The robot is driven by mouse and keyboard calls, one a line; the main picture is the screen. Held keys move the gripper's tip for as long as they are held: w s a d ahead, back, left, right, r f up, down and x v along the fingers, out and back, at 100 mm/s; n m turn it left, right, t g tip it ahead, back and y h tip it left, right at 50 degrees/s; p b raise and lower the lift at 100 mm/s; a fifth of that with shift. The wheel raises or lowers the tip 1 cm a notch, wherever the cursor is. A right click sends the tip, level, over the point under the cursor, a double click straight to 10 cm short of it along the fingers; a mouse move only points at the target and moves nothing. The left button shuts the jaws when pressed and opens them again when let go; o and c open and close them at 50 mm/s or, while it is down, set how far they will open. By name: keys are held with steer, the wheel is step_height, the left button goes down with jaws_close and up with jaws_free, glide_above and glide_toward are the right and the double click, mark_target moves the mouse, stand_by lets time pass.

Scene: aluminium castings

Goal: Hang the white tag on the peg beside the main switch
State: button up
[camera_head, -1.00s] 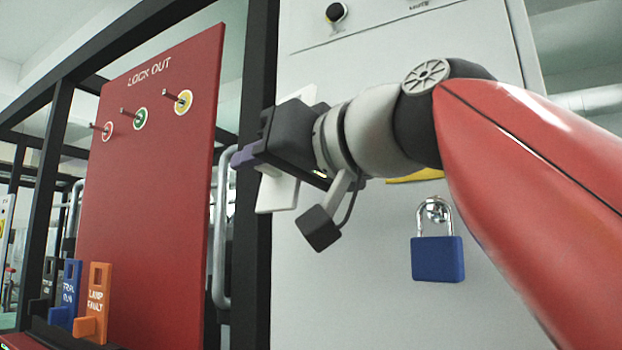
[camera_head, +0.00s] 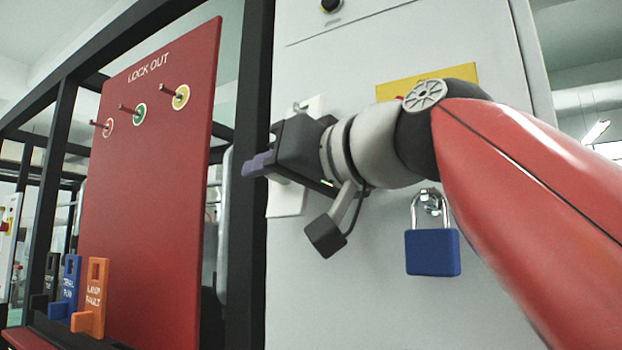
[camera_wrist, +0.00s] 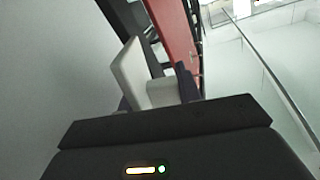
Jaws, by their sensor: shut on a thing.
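My gripper (camera_head: 262,165) is shut on the white tag (camera_head: 288,200) in front of the grey cabinet. The tag is a flat upright plate, its upper part showing above the gripper and its lower part below. It also shows in the wrist view (camera_wrist: 130,76), with a block-like grip (camera_wrist: 161,92) between the fingers. A small metal peg (camera_head: 299,106) appears at the tag's upper end; I cannot tell whether it passes through the tag. A yellow plate (camera_head: 420,85) with a bit of red sits behind my arm, which hides most of it, likely the main switch.
A blue padlock (camera_head: 432,252) hangs on the cabinet (camera_head: 370,300) below my arm. At left stands a red LOCK OUT board (camera_head: 150,200) with several pegs. An orange tag (camera_head: 93,300) and other tags stand at its foot. A black frame post (camera_head: 250,200) is close to my fingertips.

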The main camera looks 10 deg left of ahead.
steer(key=o, duration=1.1)
steer(key=shift+c, duration=0.2)
steer(key=b+v, duration=0.2)
steer(key=v, duration=0.6)
